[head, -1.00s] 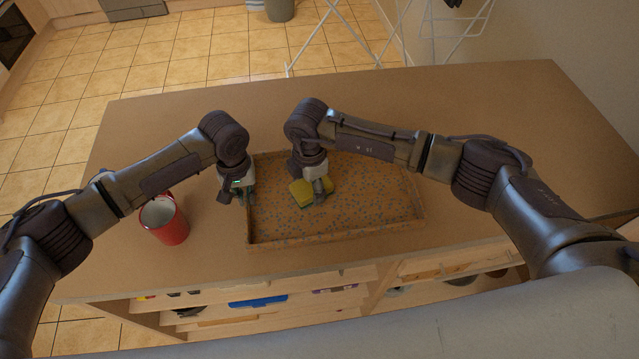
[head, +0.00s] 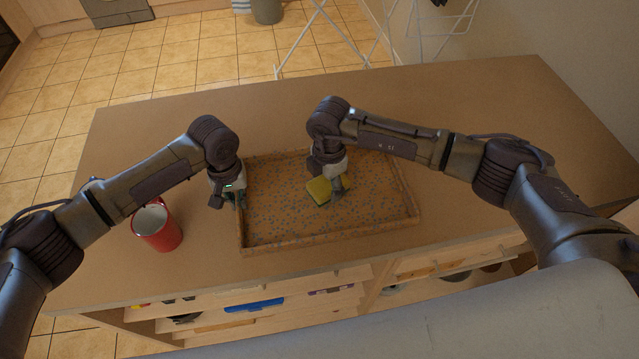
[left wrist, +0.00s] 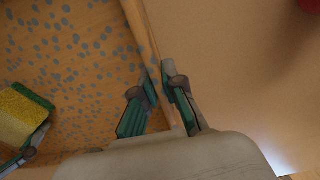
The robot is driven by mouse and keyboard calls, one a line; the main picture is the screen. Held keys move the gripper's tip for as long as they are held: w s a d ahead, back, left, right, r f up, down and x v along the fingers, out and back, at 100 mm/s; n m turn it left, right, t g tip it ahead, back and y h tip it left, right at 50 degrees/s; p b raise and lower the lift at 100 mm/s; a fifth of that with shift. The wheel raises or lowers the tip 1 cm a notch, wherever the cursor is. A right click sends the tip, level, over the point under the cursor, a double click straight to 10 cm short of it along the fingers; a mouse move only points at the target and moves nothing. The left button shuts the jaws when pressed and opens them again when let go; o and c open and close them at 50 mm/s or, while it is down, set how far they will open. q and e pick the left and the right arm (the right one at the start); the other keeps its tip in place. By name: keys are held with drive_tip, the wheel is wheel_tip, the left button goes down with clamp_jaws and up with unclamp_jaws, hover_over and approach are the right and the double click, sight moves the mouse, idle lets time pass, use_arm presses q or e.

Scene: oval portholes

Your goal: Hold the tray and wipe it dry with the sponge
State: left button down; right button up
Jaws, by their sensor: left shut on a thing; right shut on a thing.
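The tray (head: 280,218) is a shallow rectangle with a raised rim and a bluish-spotted orange-brown floor, lying flat on the counter. It also shows in the left wrist view (left wrist: 70,75). My left gripper (head: 238,200) is shut on the tray's left rim, with one finger on each side of the wall in the left wrist view (left wrist: 162,95). My right gripper (head: 335,188) is shut on the yellow and green sponge (head: 318,191) and holds it at the tray's floor, near the middle. Whether the sponge touches the floor is hard to tell. The sponge also shows in the left wrist view (left wrist: 20,115).
A red mug (head: 157,228) stands on the counter (head: 480,110) left of the tray, close to my left arm. Shelves with several items (head: 255,304) are below the counter's front edge. The counter is clear behind the tray and to its right.

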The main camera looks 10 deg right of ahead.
drive_tip(key=shift+d+r, duration=0.1)
drive_tip(key=shift+d, duration=1.4)
drive_tip(key=shift+a, duration=4.55)
drive_tip(key=shift+d+f, duration=0.2)
drive_tip(key=shift+d, duration=2.75)
drive_tip(key=shift+d+r, duration=0.1)
drive_tip(key=shift+d, duration=1.55)
drive_tip(key=shift+a, duration=0.1)
approach(303, 195)
drive_tip(key=d+r, duration=0.4)
drive_tip(key=d, duration=0.1)
drive_tip(key=shift+a, duration=0.25)
